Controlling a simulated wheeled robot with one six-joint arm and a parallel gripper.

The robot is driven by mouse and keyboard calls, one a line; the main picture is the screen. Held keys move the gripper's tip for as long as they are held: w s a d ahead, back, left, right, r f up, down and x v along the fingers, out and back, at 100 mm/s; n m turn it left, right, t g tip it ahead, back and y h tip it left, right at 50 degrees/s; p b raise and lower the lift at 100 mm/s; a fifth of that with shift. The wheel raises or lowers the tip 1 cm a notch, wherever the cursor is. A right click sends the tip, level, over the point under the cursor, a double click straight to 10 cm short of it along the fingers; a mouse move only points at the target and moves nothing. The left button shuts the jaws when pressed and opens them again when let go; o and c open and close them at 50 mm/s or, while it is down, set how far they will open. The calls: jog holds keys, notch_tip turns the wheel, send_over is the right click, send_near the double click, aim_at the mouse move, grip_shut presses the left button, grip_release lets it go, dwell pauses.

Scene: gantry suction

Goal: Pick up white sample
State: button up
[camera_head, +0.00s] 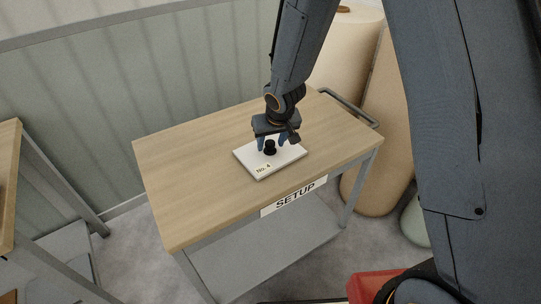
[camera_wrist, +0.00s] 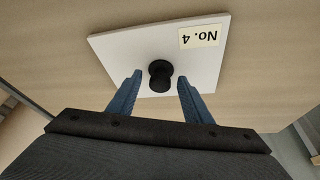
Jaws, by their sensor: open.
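The white sample (camera_head: 284,156) is a flat white plate with a black knob on top and a label reading "No. 4". It lies on the wooden top of the cart marked SETUP (camera_head: 200,165). The sample also shows in the wrist view (camera_wrist: 122,47), with its black knob (camera_wrist: 160,76) near the middle. My gripper (camera_head: 271,145) is over the plate, pointing down. In the wrist view its two blue fingers (camera_wrist: 158,88) are apart, one on each side of the knob, with visible gaps. The gripper is open and holds nothing.
The rest of the cart top is bare, with a dark handle (camera_head: 350,108) at its right end. Large beige rolls (camera_head: 375,150) stand behind and right of the cart. Another wooden-topped table (camera_head: 8,180) is at the left edge. A corrugated wall (camera_head: 120,100) is behind.

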jog(key=shift+w+f, duration=0.15)
jog(key=shift+f, duration=0.25)
grip_shut()
jog(key=shift+r, duration=0.1)
jog(key=shift+r, duration=0.15)
